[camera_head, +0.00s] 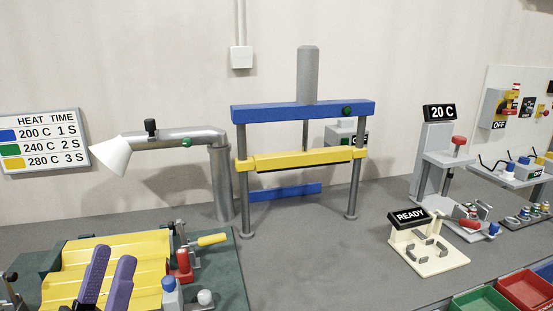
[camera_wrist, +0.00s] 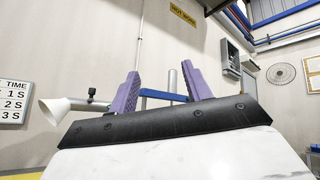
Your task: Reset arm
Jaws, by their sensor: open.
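My gripper (camera_head: 108,275) has two purple fingers and shows at the lower left of the head view, in front of a yellow corrugated sheet (camera_head: 75,262). The fingers stand apart with nothing between them. In the wrist view my gripper (camera_wrist: 163,92) points up towards the wall, with clear space between its fingers. The sheet lies on a dark green base (camera_head: 232,280). My fingers cover part of the sheet, and I cannot tell how far above it they are.
A press with a blue top beam (camera_head: 290,112) and yellow bar (camera_head: 305,159) stands mid-bench. A lamp-like white cone (camera_head: 112,157) on a grey pipe arm is at left. A READY stand (camera_head: 435,255) and a green bin (camera_head: 480,301) are at right. The front middle bench is clear.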

